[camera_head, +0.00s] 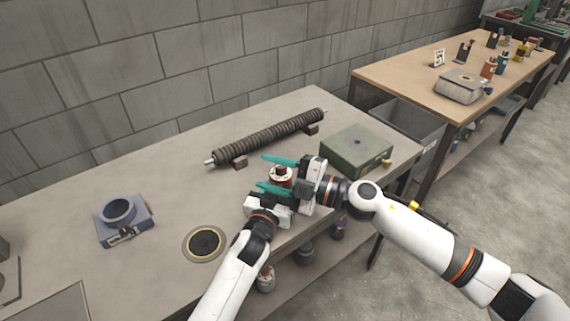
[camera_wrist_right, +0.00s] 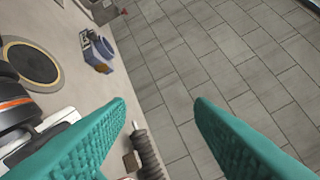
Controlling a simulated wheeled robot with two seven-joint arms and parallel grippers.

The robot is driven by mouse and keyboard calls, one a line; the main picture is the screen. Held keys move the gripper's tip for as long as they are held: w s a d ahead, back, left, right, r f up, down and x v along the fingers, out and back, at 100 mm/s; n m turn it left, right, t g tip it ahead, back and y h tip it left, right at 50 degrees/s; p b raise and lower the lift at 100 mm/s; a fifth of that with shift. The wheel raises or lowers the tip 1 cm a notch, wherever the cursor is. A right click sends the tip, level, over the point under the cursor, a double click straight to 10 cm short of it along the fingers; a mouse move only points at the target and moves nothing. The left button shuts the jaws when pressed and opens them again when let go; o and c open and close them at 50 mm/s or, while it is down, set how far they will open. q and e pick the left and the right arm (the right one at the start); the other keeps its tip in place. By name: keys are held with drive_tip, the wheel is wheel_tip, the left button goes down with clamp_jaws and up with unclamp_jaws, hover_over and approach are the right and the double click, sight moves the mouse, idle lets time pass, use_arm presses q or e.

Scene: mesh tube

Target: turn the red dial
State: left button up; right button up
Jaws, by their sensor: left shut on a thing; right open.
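The red dial (camera_head: 281,173) is a dark red knob on a white and red round body near the table's front edge. My left gripper (camera_head: 268,208) stands just in front of it and is shut on its body; its fingertips are mostly hidden. My right gripper (camera_head: 272,174) comes from the right, open, with two teal fingers spread to the far and near sides of the dial in the head view. In the right wrist view the open fingers (camera_wrist_right: 160,105) show no dial between them, so I cannot tell their height against it.
A ribbed roller (camera_head: 268,136) lies behind on supports. A green box (camera_head: 356,150) stands to the right. A blue device (camera_head: 124,220) and a dark round disc (camera_head: 205,243) are on the left. A brick wall closes the back.

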drive_tip(key=w+a+n+g+h, duration=0.1)
drive_tip(key=a+n+g+h, duration=0.4)
drive_tip(key=n, duration=1.1)
wheel_tip(320, 180, up, 9)
drive_tip(key=n+g+h, duration=0.2)
drive_tip(key=n+h, duration=1)
drive_tip(key=n, duration=0.5)
hover_over(281, 168)
drive_tip(key=w, duration=0.1)
drive_tip(key=shift+n, duration=0.3)
wheel_tip(281, 168, down, 12)
drive_tip(key=shift+w+r, duration=0.15)
drive_tip(key=shift+r, duration=0.1)
